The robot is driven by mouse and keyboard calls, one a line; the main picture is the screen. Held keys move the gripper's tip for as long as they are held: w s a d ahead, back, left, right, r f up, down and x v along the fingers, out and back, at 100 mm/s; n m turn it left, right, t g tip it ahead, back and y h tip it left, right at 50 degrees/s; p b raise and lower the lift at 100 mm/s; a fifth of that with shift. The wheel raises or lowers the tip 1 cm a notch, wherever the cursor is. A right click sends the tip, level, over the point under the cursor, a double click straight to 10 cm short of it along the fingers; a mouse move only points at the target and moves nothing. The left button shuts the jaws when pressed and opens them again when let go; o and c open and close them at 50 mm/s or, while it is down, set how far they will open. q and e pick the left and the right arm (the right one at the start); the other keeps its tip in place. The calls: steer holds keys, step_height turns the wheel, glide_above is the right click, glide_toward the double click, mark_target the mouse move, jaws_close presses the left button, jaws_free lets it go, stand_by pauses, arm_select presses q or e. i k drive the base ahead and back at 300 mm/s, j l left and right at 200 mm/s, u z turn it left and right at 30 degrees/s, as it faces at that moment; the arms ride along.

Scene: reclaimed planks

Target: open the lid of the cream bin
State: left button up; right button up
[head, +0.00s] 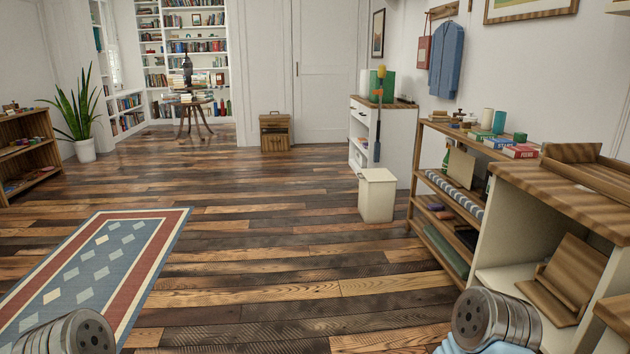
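The cream bin (377,199) stands upright on the plank floor, right of the picture's middle. It is a small box-shaped bin, and its flat lid (378,175) lies shut on top. It stands in front of a white cabinet, well ahead of me. Parts of my own arms show at the bottom left and bottom right corners, far from the bin. Neither gripper's fingers can be seen.
A white cabinet (399,138) stands close behind the bin. A wooden shelf unit (459,128) and a wood-topped counter (570,203) line the right side. A patterned rug (158,240) lies at left. The middle floor is clear.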

mark_target(371, 175)
steer(key=i, duration=2.25)
steer(key=i+z, duration=0.1)
steer(key=i, duration=0.45)
steer(key=i+j, duration=0.1)
steer(key=i, duration=0.45)
steer(key=i+z, duration=0.15)
steer(key=i, duration=0.35)
steer(key=i+j, duration=0.15)
steer(key=i, duration=0.4)
steer(key=i+j+z, duration=0.15)
steer(key=i, duration=0.4)
steer(key=i+l+z, duration=0.1)
steer(key=i+z, duration=0.2)
steer(key=i, duration=0.55)
steer(key=i+j+z, duration=0.1)
steer(key=i+z, duration=0.15)
steer(key=i, duration=0.65)
